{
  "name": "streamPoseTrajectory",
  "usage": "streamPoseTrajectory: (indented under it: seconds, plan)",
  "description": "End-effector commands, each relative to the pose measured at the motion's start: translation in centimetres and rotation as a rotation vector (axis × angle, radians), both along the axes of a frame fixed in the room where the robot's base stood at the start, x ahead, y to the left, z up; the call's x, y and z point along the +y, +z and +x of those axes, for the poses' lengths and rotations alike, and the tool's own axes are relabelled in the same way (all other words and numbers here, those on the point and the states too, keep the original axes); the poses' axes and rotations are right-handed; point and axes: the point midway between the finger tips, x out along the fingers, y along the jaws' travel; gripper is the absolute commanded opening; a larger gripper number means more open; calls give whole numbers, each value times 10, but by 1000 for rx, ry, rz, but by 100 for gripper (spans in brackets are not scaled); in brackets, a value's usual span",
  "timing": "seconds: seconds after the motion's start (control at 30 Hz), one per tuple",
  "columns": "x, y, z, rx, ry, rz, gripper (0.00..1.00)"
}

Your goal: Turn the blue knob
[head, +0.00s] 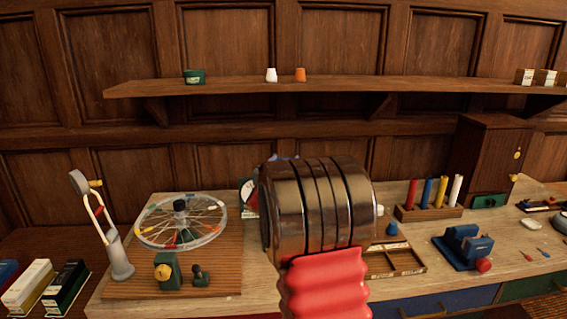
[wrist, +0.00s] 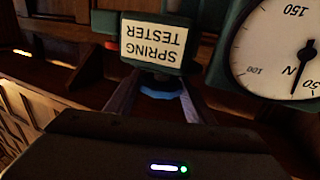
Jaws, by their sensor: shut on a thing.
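In the wrist view a blue knob (wrist: 162,94) sits below a cream label reading "SPRING TESTER" (wrist: 155,41), which appears upside down. My gripper (wrist: 160,86) has one finger on each side of the knob and is shut on it. Only a blue rim of the knob shows under a dark part. A round white dial (wrist: 283,50) with a black needle is at the right of the label. In the head view my arm hides the gripper and most of the tester; a slice of the white dial (head: 247,194) shows left of it.
A spoked wheel (head: 180,221) on a wooden base stands at left on the bench. A rack of coloured rods (head: 430,211), a wooden tray (head: 395,263) and a blue vise (head: 463,247) are at right. A shelf (head: 350,86) runs along the panelled wall.

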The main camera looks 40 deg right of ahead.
Motion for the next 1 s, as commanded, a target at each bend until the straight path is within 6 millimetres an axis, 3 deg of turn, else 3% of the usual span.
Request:
streamPoseTrajectory:
  seconds: [1.0]
  plan:
    - [4,2,6,-2,-512,-3,26]
